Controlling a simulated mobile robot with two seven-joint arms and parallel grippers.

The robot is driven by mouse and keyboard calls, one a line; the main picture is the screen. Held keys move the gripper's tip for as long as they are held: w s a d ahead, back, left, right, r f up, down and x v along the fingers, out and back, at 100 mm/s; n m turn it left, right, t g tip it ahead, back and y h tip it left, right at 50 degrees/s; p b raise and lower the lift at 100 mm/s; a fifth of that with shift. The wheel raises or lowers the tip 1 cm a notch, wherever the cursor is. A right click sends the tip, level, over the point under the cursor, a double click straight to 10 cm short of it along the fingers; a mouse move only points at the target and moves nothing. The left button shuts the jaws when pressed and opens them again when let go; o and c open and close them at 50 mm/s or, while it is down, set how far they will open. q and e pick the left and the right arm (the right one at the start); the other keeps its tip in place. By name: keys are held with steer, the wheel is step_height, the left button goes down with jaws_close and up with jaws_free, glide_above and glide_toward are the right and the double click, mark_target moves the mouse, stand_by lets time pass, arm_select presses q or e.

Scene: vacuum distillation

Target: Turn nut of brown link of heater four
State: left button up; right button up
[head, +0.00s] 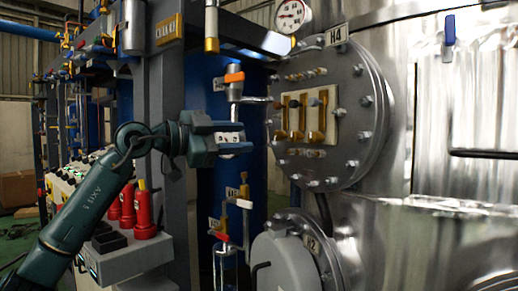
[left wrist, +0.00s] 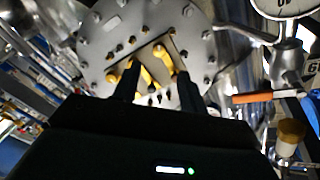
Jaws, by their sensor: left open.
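Heater four is the round grey bolted flange (head: 362,80) under the H4 label (head: 336,36). A pale plate (head: 334,103) at its middle carries brass-brown upright links with nuts, including the right link (head: 318,118). My left gripper (head: 240,138) is open and empty, to the left of the flange and apart from it. In the left wrist view, its two dark fingers (left wrist: 158,80) point at the brown links (left wrist: 150,66), and the flange (left wrist: 125,25) lies beyond them. The fingers hide parts of the plate. My right gripper is not in view.
A valve with an orange handle (head: 234,77) stands near my left gripper, and its handle also shows in the left wrist view (left wrist: 268,97). A pressure gauge (head: 291,15) is above. The H2 flange (head: 318,250) sits below.

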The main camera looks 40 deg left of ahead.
arm_select(q)
steer(key=b+v, duration=0.1)
steer(key=v, duration=0.3)
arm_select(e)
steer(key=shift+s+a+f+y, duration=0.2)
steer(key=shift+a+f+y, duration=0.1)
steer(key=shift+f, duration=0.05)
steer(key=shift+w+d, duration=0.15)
